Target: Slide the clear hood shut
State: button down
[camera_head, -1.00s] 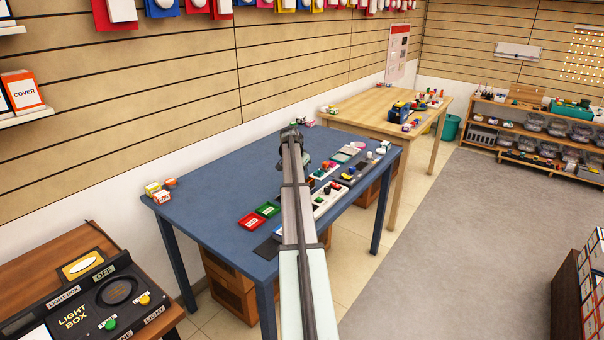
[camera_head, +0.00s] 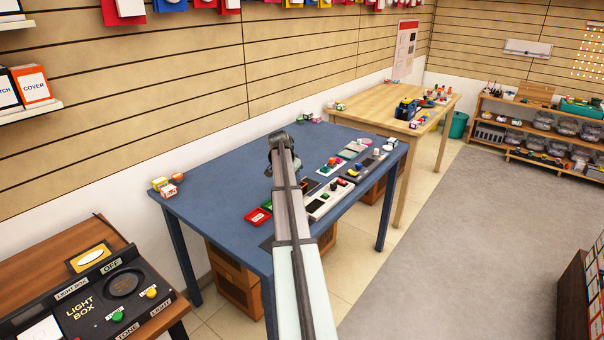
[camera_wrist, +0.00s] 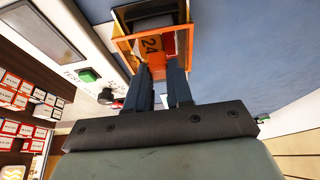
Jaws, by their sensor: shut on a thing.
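In the wrist view, my gripper (camera_wrist: 160,76) has its two dark fingers closed against the near edge of an orange-edged frame (camera_wrist: 124,45). I cannot tell for sure whether this frame belongs to the clear hood; no clear panel stands out.
A white panel (camera_wrist: 84,48) with a dark screen and a green button lies left of the fingers in the wrist view. The table's left part is mostly bare.

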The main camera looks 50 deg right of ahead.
jog(key=shift+a, duration=0.3)
jog(key=c, duration=1.4)
grip_release()
jog(key=o, duration=0.4)
jog(key=v, duration=1.3)
jog(key=shift+r, duration=0.4)
jog(key=shift+r, duration=0.1)
notch_tip(320, 180, up, 5)
jog(key=shift+f, duration=0.15)
